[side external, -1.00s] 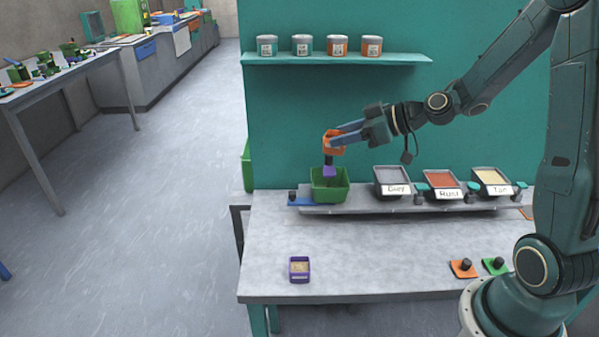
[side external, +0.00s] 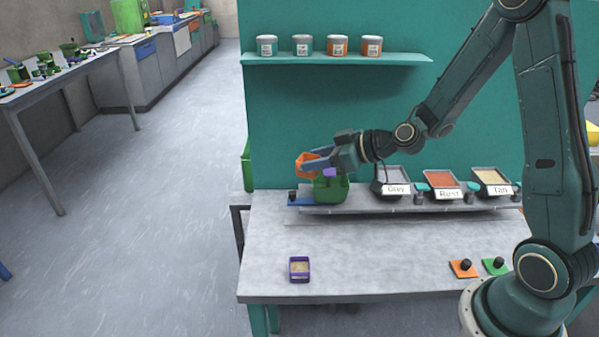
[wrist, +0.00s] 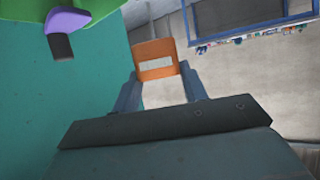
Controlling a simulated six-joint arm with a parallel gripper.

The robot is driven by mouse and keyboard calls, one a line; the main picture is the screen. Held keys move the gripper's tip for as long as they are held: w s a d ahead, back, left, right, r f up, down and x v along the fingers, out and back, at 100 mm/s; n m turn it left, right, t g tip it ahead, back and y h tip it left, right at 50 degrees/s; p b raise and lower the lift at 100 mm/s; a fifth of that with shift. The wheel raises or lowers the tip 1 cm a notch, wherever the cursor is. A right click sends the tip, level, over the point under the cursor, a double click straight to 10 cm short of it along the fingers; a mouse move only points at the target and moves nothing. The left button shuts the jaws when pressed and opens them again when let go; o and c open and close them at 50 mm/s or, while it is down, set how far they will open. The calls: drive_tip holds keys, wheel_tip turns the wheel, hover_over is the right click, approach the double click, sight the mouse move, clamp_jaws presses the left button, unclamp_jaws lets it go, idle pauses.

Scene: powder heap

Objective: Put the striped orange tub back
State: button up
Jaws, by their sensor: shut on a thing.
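The striped orange tub (side external: 304,165) is between the fingers of my gripper (side external: 314,159), which is shut on it. It is held in the air at the upper left edge of the green bin (side external: 331,190) and looks tilted in the side view. In the wrist view the orange tub (wrist: 156,52) shows a white stripe on its face, between the two fingertips of my gripper (wrist: 158,76). What is inside the tub is hidden. A purple piece (side external: 330,173) shows at the green bin; it appears with a dark end in the wrist view (wrist: 66,22).
Trays labelled Grey (side external: 396,176), Rust (side external: 441,180) and Tan (side external: 491,176) stand right of the bin. A purple tub (side external: 299,269) with tan powder sits at the table's front left. Orange (side external: 463,270) and green (side external: 497,267) knobbed pieces lie front right. The table's middle is clear.

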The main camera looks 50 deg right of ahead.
drive_tip(key=s+a+f, duration=0.1)
drive_tip(key=a+f, duration=0.4)
drive_tip(key=a, duration=0.4)
drive_tip(key=s+a+f, duration=0.1)
drive_tip(key=a+f, duration=0.4)
drive_tip(key=a, duration=0.4)
drive_tip(key=shift+s+f+n+y, duration=0.3)
drive_tip(key=shift+f, duration=0.1)
drive_tip(key=shift+f, duration=0.2)
drive_tip(key=shift+f, duration=3)
drive_tip(key=shift+f, duration=0.6)
drive_tip(key=o, duration=1.5)
drive_tip(key=shift+r, duration=0.15)
